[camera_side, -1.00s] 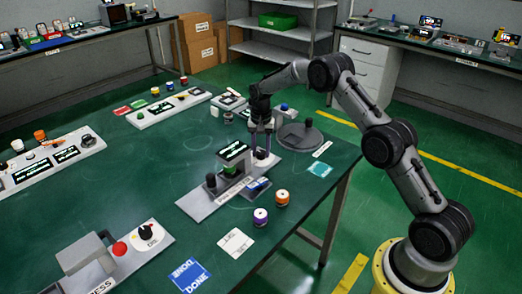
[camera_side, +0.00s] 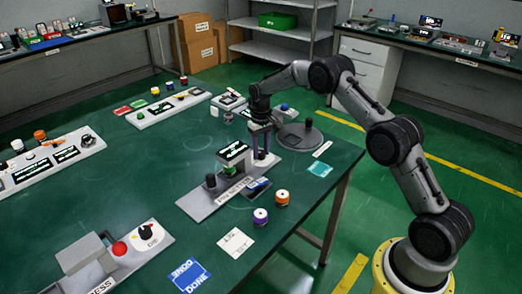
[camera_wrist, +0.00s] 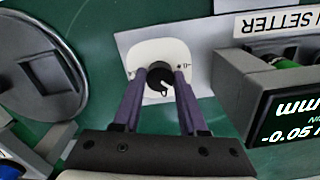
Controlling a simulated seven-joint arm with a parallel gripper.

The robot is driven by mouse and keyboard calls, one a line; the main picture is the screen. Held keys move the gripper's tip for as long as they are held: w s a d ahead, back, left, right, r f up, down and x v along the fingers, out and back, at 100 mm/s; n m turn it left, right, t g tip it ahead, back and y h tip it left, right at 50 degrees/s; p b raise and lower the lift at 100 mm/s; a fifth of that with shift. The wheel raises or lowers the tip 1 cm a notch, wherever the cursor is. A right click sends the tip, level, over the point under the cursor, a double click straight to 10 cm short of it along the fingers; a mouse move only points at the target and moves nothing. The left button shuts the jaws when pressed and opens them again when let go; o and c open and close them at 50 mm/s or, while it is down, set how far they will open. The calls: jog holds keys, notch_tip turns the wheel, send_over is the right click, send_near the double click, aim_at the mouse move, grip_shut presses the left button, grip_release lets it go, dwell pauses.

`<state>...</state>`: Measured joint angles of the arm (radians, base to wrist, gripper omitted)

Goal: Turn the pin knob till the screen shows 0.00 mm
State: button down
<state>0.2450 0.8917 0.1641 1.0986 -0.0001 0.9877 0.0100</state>
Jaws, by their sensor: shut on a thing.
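The pin knob (camera_wrist: 158,76) is black with a white pointer mark and sits on a white rounded dial plate (camera_wrist: 150,50). My gripper (camera_wrist: 159,75) has its two purple fingers on either side of the knob and is shut on it. In the side view my gripper (camera_side: 262,153) points down at the back right end of the grey setter plate (camera_side: 197,206), and its fingers mostly hide the knob. The screen (camera_wrist: 287,118) is cut off by the right edge of the wrist view; it reads -0.05, with "mm" above. Its box (camera_side: 233,150) shows in the side view.
A grey round base with a post (camera_side: 301,136) stands close behind and right of my gripper. The table between the setter and the left panels is mostly clear.

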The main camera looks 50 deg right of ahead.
aim_at(261, 152)
jog(key=shift+n, duration=0.7)
jog(key=shift+r, duration=0.1)
jog(key=shift+c, duration=2.2)
grip_release()
notch_tip(261, 152, up, 14)
